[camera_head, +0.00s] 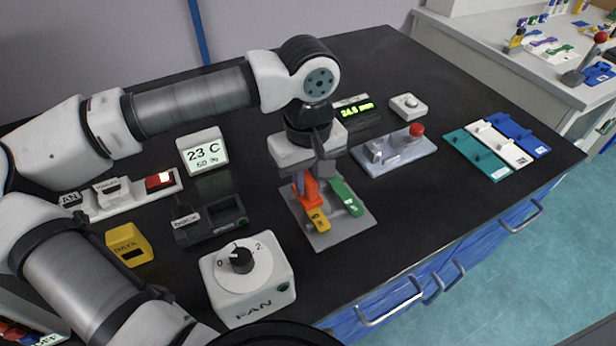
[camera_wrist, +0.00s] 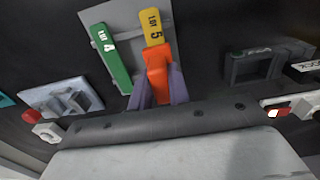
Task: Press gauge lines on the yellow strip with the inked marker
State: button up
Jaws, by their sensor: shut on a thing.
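The yellow strip (camera_head: 318,220) lies on a grey plate (camera_head: 324,240) beside a green strip (camera_head: 346,198). In the wrist view the yellow strip (camera_wrist: 154,30) reads "LOT 5" and the green strip (camera_wrist: 108,58) reads "LOT 4". My gripper (camera_head: 305,182) points down over the plate. Its purple-grey fingers are shut on an orange block (camera_head: 308,192), which looks like the marker. In the wrist view the orange block (camera_wrist: 157,62) is between my fingers (camera_wrist: 159,88) and overlaps the near end of the yellow strip. I cannot tell whether it touches the strip; its underside is hidden.
A white FAN dial box (camera_head: 248,280), a black holder (camera_head: 210,220) and a yellow DATA block (camera_head: 128,245) stand left. A grey fixture with a red knob (camera_head: 416,130) and teal, white and blue racks (camera_head: 478,153) are right. The front right of the black bench is clear.

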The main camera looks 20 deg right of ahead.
dwell(0.6)
jog(key=shift+r+p, duration=2)
jog(key=shift+r, duration=1.5)
